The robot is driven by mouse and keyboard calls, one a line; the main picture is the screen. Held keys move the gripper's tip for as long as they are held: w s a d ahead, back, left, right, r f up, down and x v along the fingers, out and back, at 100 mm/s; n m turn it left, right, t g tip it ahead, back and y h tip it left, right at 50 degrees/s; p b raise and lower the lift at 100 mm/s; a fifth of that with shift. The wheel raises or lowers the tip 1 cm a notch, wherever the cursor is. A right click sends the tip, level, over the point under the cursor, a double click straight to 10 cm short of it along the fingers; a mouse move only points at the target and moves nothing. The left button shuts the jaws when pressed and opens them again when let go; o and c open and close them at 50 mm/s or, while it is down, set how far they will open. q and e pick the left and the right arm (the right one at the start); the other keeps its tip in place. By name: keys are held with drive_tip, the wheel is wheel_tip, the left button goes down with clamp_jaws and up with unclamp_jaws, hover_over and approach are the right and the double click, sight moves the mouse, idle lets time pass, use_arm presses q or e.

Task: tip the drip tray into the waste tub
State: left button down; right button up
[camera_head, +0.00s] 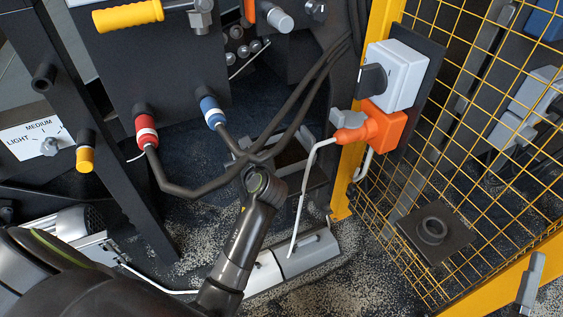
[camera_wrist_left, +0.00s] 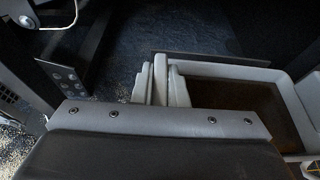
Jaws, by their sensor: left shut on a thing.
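The drip tray (camera_wrist_left: 225,71) is a light grey open tray with a dark brown inside, at the right of the left wrist view. My left gripper (camera_wrist_left: 165,84) is shut on the tray's left end, with its pale fingers upright there. The tray looks about level. In the head view my left arm reaches up to the middle, and its wrist and the dark cables hide most of the gripper and tray. I cannot make out the waste tub in either view. My right gripper is not in view.
A dark machine with a red plug (camera_head: 146,130) and a blue plug (camera_head: 212,112) stands behind my left arm. Thick cables cross close to my wrist. A yellow mesh fence (camera_head: 480,130) with an orange plug (camera_head: 384,127) is at the right. A grey box (camera_head: 308,254) lies on the speckled floor.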

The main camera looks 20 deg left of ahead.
use_arm(q)
drive_tip(key=shift+r+p, duration=0.3)
drive_tip(key=shift+p, duration=0.05)
drive_tip(key=shift+r, duration=0.15)
drive_tip(key=shift+r+p, duration=0.2)
drive_tip(key=shift+p, duration=0.35)
drive_tip(key=shift+r+p, duration=0.2)
drive_tip(key=shift+p, duration=0.1)
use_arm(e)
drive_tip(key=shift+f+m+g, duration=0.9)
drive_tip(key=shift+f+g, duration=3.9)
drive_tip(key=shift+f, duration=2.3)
use_arm(q)
drive_tip(key=shift+r+p, duration=0.2)
drive_tip(key=shift+p, duration=0.1)
drive_tip(key=shift+r, duration=0.2)
drive_tip(key=shift+r+p, duration=0.15)
drive_tip(key=shift+p, duration=0.35)
drive_tip(key=shift+r, duration=0.15)
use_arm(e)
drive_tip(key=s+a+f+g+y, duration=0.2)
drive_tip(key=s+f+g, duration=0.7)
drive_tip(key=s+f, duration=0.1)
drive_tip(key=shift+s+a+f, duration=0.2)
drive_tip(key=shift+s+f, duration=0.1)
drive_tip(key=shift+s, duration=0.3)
